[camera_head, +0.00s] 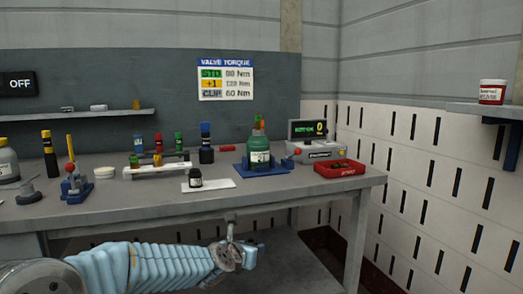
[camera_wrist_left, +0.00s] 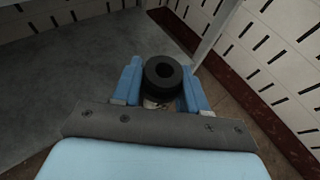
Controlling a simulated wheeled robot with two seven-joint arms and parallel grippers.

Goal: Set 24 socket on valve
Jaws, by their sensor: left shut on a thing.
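My left gripper (camera_wrist_left: 164,100) is shut on a black round socket (camera_wrist_left: 164,72) with a dark hole in its end, held between two blue fingers in the left wrist view. In the head view this gripper (camera_head: 256,248) is low, in front of and below the bench's front edge; the socket cannot be made out there. A green bottle-shaped cylinder (camera_head: 258,152) stands upright on a blue base, with an orange and green top that may be the valve. I cannot read a 24 mark on anything. My right gripper is not in view.
A bench leg (camera_head: 356,240) stands right of my gripper. A torque sign (camera_head: 225,80) hangs behind.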

